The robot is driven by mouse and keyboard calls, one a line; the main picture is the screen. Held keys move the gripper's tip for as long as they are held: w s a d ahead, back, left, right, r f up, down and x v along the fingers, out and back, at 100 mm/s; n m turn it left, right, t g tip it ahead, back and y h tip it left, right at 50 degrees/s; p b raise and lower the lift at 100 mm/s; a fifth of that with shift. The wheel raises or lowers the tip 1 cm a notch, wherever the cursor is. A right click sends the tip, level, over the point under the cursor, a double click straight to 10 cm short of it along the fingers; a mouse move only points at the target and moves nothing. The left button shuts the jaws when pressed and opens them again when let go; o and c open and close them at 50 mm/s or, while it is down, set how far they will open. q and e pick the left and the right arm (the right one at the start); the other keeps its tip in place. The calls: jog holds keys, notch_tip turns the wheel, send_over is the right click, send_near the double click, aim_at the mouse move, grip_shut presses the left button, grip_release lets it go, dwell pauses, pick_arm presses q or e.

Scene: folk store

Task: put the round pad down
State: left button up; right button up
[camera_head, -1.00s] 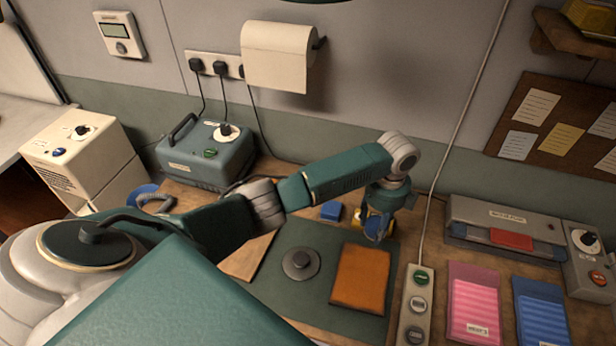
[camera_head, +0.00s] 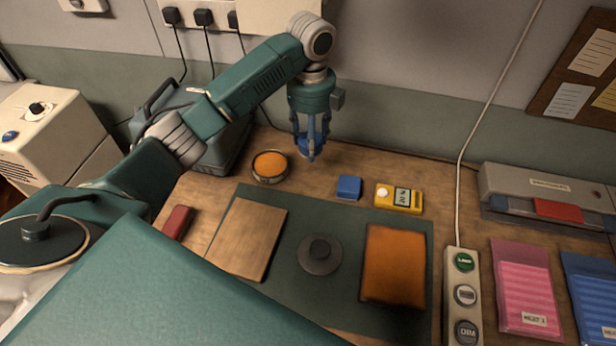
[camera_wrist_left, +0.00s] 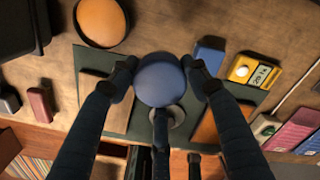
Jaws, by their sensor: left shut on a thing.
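My left gripper (camera_head: 312,152) is shut on the round pad (camera_wrist_left: 158,79), a blue disc seen between its fingers in the left wrist view. In the head view the pad is small and partly hidden by the fingers. The gripper points down above the back of the wooden bench, right of a round tin with an orange top (camera_head: 270,165). The tin also shows at upper left in the left wrist view (camera_wrist_left: 101,21). From these views I cannot tell the pad's exact height above the bench. My right gripper is out of view.
A dark green mat (camera_head: 345,225) carries a wooden board (camera_head: 247,238), a grey knobbed disc (camera_head: 320,255) and an orange-brown pad (camera_head: 394,265). A blue block (camera_head: 349,187) and yellow meter (camera_head: 399,197) stand behind. A switch strip (camera_head: 463,295) borders the right. Bare wood lies around the tin.

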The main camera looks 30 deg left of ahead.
aim_at(310, 185)
pick_arm(q)
notch_tip(310, 185, down, 9)
jog(key=shift+a+f+p, duration=0.1)
jog(key=shift+f+p, duration=0.05)
jog(key=shift+p, duration=0.5)
jog(key=shift+c, duration=0.2)
jog(key=shift+f, duration=0.3)
notch_tip(310, 185, down, 3)
jog(key=shift+f, duration=0.2)
jog(key=shift+f+p, duration=0.3)
jog(key=shift+f, duration=0.2)
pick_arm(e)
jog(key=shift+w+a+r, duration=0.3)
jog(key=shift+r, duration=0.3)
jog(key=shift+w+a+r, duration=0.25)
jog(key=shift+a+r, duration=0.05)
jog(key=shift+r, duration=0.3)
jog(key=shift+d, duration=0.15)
pick_arm(q)
jog(key=o, duration=0.6)
jog(key=shift+f, duration=0.15)
jog(key=o, duration=0.4)
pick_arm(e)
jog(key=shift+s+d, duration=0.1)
